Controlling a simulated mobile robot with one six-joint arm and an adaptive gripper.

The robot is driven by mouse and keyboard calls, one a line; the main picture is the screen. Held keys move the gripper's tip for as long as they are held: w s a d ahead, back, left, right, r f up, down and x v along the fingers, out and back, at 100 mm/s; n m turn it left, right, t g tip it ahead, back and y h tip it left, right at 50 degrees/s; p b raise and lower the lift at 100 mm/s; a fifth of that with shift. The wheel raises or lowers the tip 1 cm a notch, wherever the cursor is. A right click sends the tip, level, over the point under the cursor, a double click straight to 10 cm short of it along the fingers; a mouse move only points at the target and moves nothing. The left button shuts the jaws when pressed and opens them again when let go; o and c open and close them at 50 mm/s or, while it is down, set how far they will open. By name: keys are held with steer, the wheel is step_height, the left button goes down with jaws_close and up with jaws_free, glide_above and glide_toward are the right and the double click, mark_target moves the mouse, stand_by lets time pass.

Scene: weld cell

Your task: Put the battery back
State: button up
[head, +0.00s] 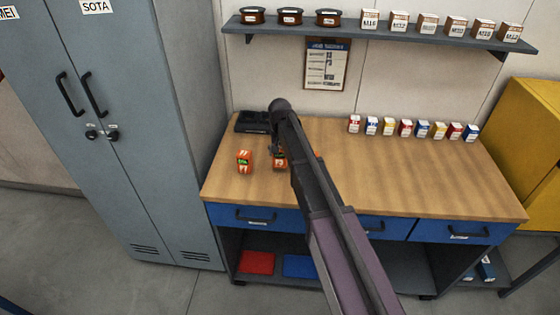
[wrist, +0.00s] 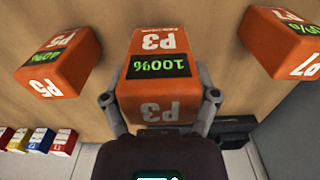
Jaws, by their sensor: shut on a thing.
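An orange battery marked P3 (wrist: 158,42), its label reading 100%, sits between the two fingers of my gripper (wrist: 160,100), which is shut on its sides. In the head view the P3 battery (head: 280,163) is at the bench top, partly behind my gripper (head: 277,150); I cannot tell whether it touches the wood.
A black dock-like unit (head: 252,122) stands at the bench's back left corner. Several small coloured boxes (head: 405,128) line the back right. The wooden bench (head: 430,180) is clear at front right. A grey locker (head: 150,130) stands close on the left; a shelf (head: 380,32) hangs above.

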mark_target(280, 160)
steer(key=shift+f+b, duration=1.5)
steer(key=shift+f, duration=0.25)
steer(key=shift+d+f, duration=0.1)
steer(key=shift+f, duration=0.05)
steer(key=o, duration=1.2)
steer(key=shift+s, duration=0.1)
steer(key=shift+r, duration=0.2)
step_height(280, 160, up, 12)
steer(key=p, duration=1.2)
